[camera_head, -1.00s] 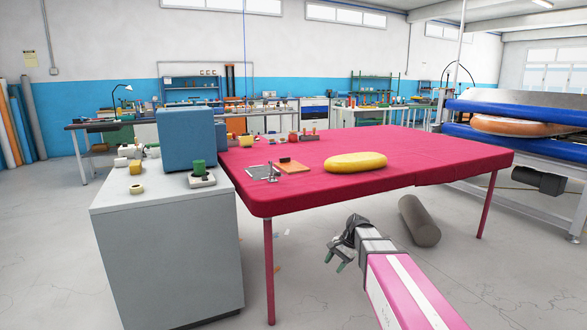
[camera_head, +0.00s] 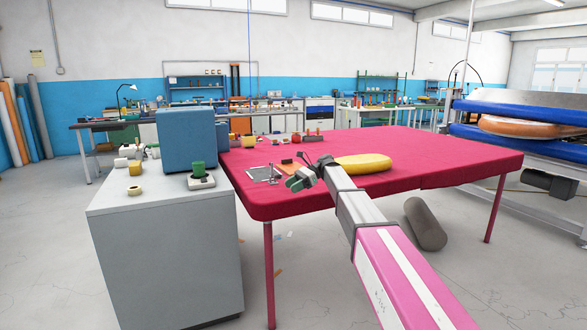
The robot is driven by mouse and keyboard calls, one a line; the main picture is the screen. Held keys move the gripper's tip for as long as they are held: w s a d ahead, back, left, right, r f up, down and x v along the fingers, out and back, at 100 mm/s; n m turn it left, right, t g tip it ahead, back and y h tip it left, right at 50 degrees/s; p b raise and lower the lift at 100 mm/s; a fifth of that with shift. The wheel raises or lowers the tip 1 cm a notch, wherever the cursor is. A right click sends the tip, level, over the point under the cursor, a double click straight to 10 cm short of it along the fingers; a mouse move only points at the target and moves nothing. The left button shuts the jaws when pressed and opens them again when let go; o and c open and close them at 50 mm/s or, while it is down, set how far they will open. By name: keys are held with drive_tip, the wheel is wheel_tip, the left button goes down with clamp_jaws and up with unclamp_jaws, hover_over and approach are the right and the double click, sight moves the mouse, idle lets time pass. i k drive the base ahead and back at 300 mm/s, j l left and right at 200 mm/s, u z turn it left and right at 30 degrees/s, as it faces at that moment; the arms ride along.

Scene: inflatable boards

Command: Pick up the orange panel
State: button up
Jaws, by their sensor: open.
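The orange panel (camera_head: 290,167) is a small flat piece lying on the red table (camera_head: 440,158), near its left front part. My gripper and arm partly cover it in this view. My gripper (camera_head: 296,183) is open and empty, over the front left part of the table, at the near side of the panel. How high it is above the table is hard to tell.
A yellow oval board (camera_head: 362,163) lies right of my gripper, partly behind my arm. A grey sheet (camera_head: 262,173) with a small metal stand lies left of the panel. A grey cabinet (camera_head: 170,260) with a blue box (camera_head: 187,138) adjoins the table's left side.

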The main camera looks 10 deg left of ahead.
sight(287, 166)
drive_tip(key=i, duration=1.85)
